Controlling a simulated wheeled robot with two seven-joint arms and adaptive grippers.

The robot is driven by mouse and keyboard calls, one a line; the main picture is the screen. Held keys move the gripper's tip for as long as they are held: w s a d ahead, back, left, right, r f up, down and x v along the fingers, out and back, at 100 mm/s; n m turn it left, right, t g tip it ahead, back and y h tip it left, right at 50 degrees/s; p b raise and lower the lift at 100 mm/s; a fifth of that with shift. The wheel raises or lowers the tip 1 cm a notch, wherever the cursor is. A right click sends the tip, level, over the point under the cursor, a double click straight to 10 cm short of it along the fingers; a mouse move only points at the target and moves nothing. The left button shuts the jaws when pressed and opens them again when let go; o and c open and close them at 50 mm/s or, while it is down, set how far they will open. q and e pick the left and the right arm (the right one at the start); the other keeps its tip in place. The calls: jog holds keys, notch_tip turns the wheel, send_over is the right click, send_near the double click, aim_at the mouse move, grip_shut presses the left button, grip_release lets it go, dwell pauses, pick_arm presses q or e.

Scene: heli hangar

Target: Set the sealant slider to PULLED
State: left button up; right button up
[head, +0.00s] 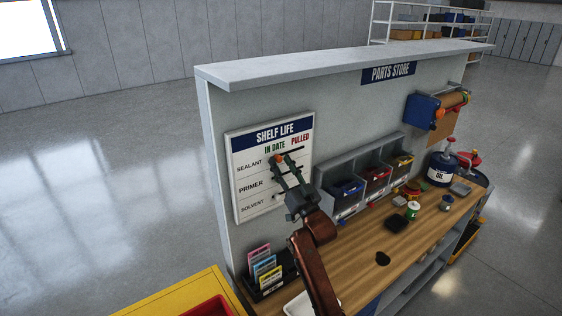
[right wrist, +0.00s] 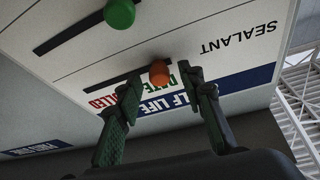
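The shelf life board (head: 240,205) hangs on the grey partition, with rows for sealant, primer and solvent under IN DATE and PULLED headings. The orange sealant knob (head: 279,158) sits at the IN DATE end of its dark slot. It also shows in the right wrist view (right wrist: 159,72), where the board appears upside down. My right gripper (head: 289,172) is at the board. In the right wrist view its open fingers (right wrist: 160,82) lie on either side of the orange knob, with gaps showing; contact is not visible. My left gripper is not in view.
The green primer knob (right wrist: 119,13) sits in the neighbouring slot. Grey bins (head: 350,202) stand right of the board. A rack of coloured cards (head: 264,268) stands below it on the wooden bench (head: 352,265). A yellow cart (head: 180,303) is at the lower left.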

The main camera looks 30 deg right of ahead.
jog(key=shift+w+r, duration=0.1)
jog(key=shift+w, duration=0.25)
jog(key=shift+c, duration=0.4)
grip_shut()
